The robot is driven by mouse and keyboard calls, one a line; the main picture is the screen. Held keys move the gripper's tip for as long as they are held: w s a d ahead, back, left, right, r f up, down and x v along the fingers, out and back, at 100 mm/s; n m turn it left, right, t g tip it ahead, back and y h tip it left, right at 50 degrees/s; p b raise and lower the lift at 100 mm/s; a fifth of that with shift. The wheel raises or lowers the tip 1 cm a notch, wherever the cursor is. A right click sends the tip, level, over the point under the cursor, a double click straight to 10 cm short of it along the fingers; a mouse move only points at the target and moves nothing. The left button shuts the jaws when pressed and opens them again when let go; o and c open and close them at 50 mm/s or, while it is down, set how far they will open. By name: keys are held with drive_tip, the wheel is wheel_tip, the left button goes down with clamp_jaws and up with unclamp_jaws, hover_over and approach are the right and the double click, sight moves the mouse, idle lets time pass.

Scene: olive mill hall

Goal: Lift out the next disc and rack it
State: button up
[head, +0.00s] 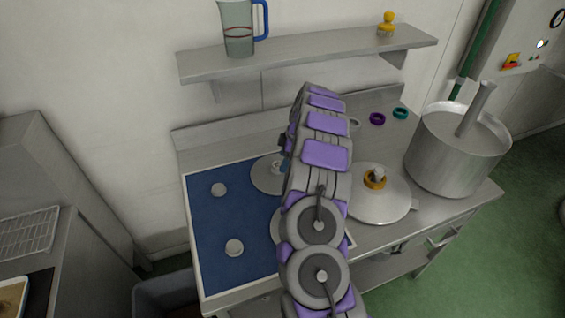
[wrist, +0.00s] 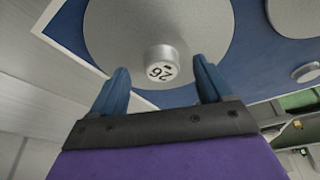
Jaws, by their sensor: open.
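A grey disc (wrist: 200,25) with a central knob (wrist: 160,62) marked 26 lies on the blue mat; the disc also shows in the head view (head: 262,178), partly behind my arm. My gripper (wrist: 161,68) is open, its two blue fingers on either side of the knob and apart from it. How high the fingertips are above the disc is unclear. A second disc (wrist: 295,12) lies beside the first on the mat, cut off by the wrist view's edge and mostly hidden by my arm in the head view. No rack can be clearly identified.
Right of my arm are a wide metal lid (head: 395,205) with a yellow ring and a steel pot (head: 450,165). A wall shelf (head: 320,48) holds a jug (head: 238,28).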

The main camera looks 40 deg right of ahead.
drive_tip(key=p+v, duration=0.2)
drive_tip(key=v, duration=1.2)
drive_tip(key=shift+r, duration=0.1)
drive_tip(key=s+a+r+m, duration=0.1)
drive_tip(key=a+r, duration=0.3)
drive_tip(key=a, duration=0.4)
drive_tip(key=s+a+r+m, duration=0.15)
drive_tip(key=a+r, duration=0.25)
drive_tip(key=a, duration=0.4)
drive_tip(key=s+a+r+g, duration=0.2)
drive_tip(key=s+a+r, duration=0.2)
drive_tip(key=s+a, duration=0.6)
drive_tip(key=s+a+f+m+h, duration=0.1)
drive_tip(key=s+a+m, duration=0.1)
drive_tip(key=s, duration=0.7)
drive_tip(key=s+a+f+m+g+h, duration=0.1)
drive_tip(key=s+a+m, duration=0.2)
drive_tip(key=s, duration=0.7)
drive_tip(key=s+a+f+m, duration=0.2)
drive_tip(key=s+a+m, duration=0.1)
drive_tip(key=s, duration=0.6)
drive_tip(key=shift+a+g+h, duration=0.35)
drive_tip(key=shift+g+h, duration=0.05)
